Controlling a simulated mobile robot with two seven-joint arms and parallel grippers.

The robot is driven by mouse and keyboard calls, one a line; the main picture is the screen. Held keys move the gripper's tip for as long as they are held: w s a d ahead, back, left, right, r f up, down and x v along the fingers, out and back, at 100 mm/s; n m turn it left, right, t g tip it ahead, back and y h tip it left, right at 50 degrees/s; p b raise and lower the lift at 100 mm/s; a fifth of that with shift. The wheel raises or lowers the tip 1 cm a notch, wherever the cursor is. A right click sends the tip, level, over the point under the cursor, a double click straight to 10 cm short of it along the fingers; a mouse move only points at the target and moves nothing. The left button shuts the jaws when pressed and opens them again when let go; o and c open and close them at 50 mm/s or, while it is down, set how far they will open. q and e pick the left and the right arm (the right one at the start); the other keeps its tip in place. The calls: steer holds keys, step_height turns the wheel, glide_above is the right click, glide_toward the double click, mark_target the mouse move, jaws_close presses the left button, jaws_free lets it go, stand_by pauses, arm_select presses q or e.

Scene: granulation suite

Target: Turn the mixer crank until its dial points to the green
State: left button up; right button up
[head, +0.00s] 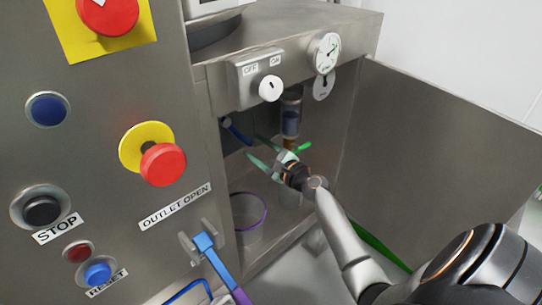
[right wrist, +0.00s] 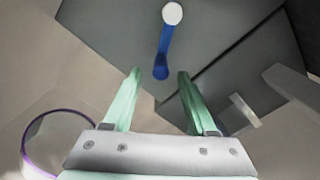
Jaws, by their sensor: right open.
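A blue bar with a pale round end, which looks like the crank (head: 238,133), is inside the open cabinet bay. It also shows in the right wrist view (right wrist: 164,45), pale end at the top and blue end lined up between my fingertips. My right gripper (head: 257,149) is open inside the bay, its green fingers pointing at the bar. In the right wrist view the gripper (right wrist: 160,74) is empty; I cannot tell if it touches the bar. A round white dial (head: 326,50) is above the bay; its pointer is too small to read surely. My left gripper is not seen.
A purple-rimmed container (head: 248,212) stands low in the bay. A steel door (head: 440,140) stands open at right. A white OFF/ON knob (head: 270,88) is above. The left panel carries red emergency buttons (head: 163,164) and a blue outlet lever (head: 206,245).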

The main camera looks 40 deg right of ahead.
steer(key=s, duration=0.6)
steer(key=shift+s+d, duration=0.2)
steer(key=shift+s, duration=0.15)
